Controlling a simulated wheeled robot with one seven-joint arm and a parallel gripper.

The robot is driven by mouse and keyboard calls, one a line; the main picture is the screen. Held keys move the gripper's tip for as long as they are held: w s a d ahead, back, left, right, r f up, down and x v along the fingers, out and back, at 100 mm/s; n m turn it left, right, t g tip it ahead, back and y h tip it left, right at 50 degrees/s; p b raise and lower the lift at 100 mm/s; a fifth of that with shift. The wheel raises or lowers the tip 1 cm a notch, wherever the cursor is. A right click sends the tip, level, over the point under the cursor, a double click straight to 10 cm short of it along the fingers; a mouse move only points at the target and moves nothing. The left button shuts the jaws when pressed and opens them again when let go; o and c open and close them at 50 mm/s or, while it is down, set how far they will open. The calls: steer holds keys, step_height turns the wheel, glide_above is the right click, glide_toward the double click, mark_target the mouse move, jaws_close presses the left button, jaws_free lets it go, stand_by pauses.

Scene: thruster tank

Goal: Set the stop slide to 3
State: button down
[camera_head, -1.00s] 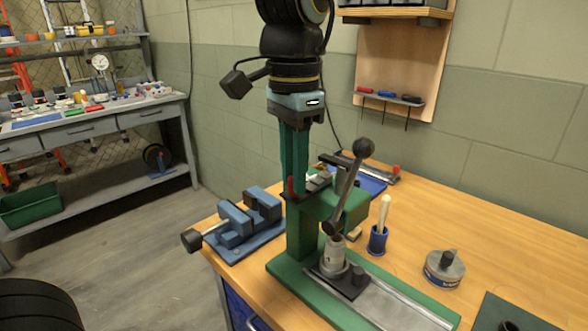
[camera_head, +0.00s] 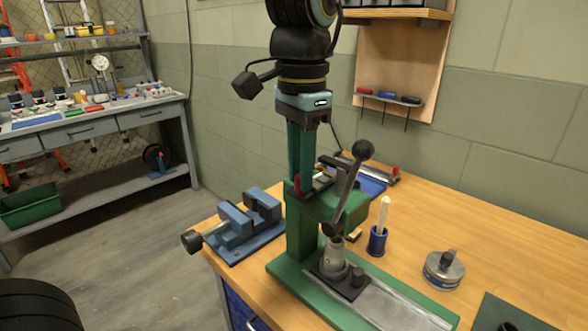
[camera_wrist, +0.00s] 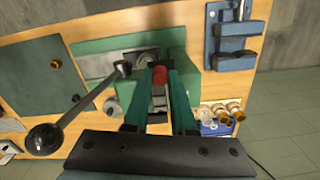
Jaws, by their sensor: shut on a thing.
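A green press (camera_head: 325,205) stands on the wooden bench, and a red knob (camera_head: 297,183), which I take to be the stop slide's, shows at its top. My gripper (camera_head: 303,188) points straight down there, its teal fingers at the knob. In the wrist view the red knob (camera_wrist: 159,75) sits between the fingertips of my gripper (camera_wrist: 158,80), which are shut on it. The slide's scale and numbers cannot be read; the fingers hide part of the slide.
The press lever with a black ball (camera_head: 364,150) rises close to the right of my gripper. A blue vise (camera_head: 245,225) stands to the left. A blue cup with a brush (camera_head: 377,240) and a round tin (camera_head: 444,270) stand to the right.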

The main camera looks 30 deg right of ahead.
steer(key=shift+w+d+r, duration=0.1)
steer(key=shift+w+d, duration=0.1)
steer(key=shift+d, duration=0.45)
steer(key=shift+w+d, duration=0.15)
steer(key=shift+d, duration=0.45)
steer(key=c, duration=0.7)
jaws_free()
steer(key=shift+c, duration=0.2)
step_height(320, 180, up, 11)
steer(key=b, duration=0.1)
steer(key=shift+f, duration=0.2)
